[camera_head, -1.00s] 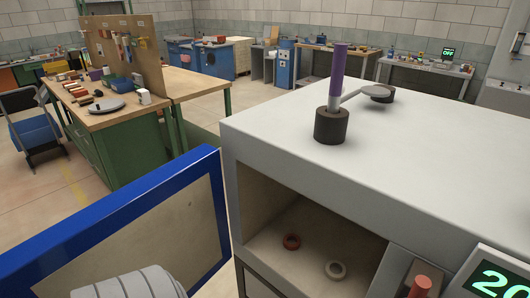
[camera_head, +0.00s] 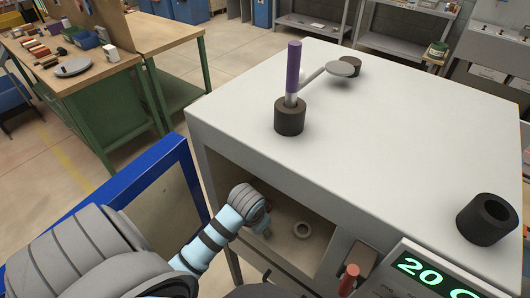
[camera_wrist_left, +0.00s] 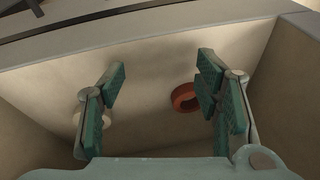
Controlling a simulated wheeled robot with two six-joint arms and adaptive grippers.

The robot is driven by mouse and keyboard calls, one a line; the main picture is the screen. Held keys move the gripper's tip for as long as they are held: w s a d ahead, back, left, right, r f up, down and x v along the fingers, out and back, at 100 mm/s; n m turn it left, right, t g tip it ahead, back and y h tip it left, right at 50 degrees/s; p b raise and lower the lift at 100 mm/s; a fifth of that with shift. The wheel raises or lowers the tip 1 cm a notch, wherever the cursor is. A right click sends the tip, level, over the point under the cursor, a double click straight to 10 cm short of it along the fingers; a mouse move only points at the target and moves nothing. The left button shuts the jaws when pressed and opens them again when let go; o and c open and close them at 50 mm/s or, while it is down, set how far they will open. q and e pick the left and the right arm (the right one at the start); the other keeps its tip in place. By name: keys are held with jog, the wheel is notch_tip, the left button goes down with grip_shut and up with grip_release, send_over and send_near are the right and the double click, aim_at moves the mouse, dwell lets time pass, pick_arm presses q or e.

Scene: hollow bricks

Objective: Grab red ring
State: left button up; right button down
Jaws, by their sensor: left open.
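The red ring (camera_wrist_left: 184,97) lies inside the open compartment, just beside the inner side of the right-hand finger in the left wrist view. In the head view it is hidden behind my left arm and gripper. My left gripper (camera_head: 264,224) reaches into the compartment and is open; in the left wrist view its two teal fingers (camera_wrist_left: 162,76) are spread apart with nothing held between them. Whether a finger touches the red ring, I cannot tell. My right gripper is out of view.
The compartment is in a light grey cabinet (camera_head: 390,130), with walls close around the gripper. An open blue-framed door (camera_head: 175,160) stands to the left. On top stand dark hollow cylinders (camera_head: 289,118) (camera_head: 487,220), one holding a purple rod (camera_head: 293,68). A display (camera_head: 430,272) is at front right.

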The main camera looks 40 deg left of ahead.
pick_arm(q)
jog(key=w+a, duration=0.1)
jog(key=w, duration=0.1)
jog(key=w+a, duration=0.1)
jog(key=w, duration=0.2)
jog(key=w+a+f, duration=0.1)
jog(key=w, duration=0.1)
jog(key=shift+w, duration=0.2)
jog(key=shift+w+a+f, duration=0.1)
jog(key=shift+w+f, duration=0.05)
jog(key=shift+f, duration=0.05)
jog(key=c, duration=0.9)
jog(key=shift+r, duration=0.1)
